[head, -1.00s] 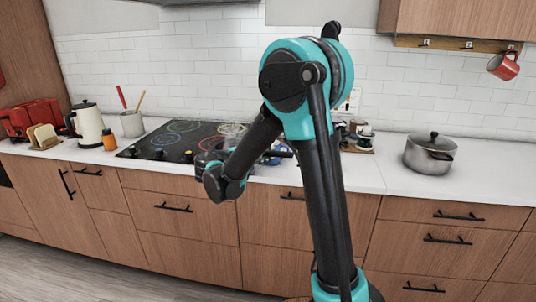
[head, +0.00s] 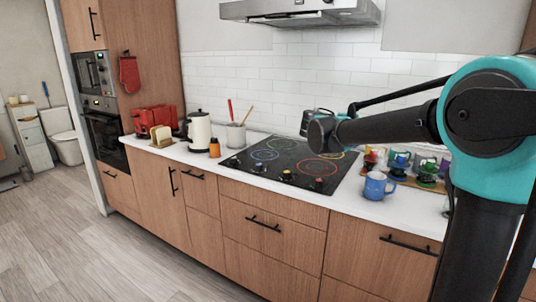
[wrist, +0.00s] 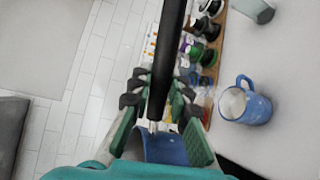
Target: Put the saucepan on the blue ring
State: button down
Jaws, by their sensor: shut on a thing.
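My gripper (wrist: 160,120) is shut on the long black handle of the saucepan (wrist: 163,60) in the wrist view. A blue curved part at the handle's end shows low between the fingers; the rest of the pan is hidden. In the head view, my arm reaches left from the right edge, its end above the right part of the cooktop (head: 290,163). The saucepan's body cannot be told clearly there. The blue ring (head: 265,155) is on the left part of the cooktop and looks bare.
A blue mug (head: 376,186) stands right of the cooktop and also shows in the wrist view (wrist: 245,104). Several coloured cups (head: 405,163) stand behind it. A kettle (head: 199,131), an orange jar (head: 214,148) and a utensil pot (head: 236,136) stand left. A range hood (head: 300,11) hangs above.

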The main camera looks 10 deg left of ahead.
aim_at(275, 159)
jog(key=i+j, duration=0.2)
jog(key=j, duration=0.15)
jog(key=i+j, duration=0.2)
jog(key=j, duration=0.2)
jog(key=i+j, duration=0.2)
jog(key=j, duration=0.15)
jog(key=i+j, duration=0.2)
jog(key=j, duration=0.15)
jog(key=i+j, duration=0.2)
jog(key=j, duration=0.15)
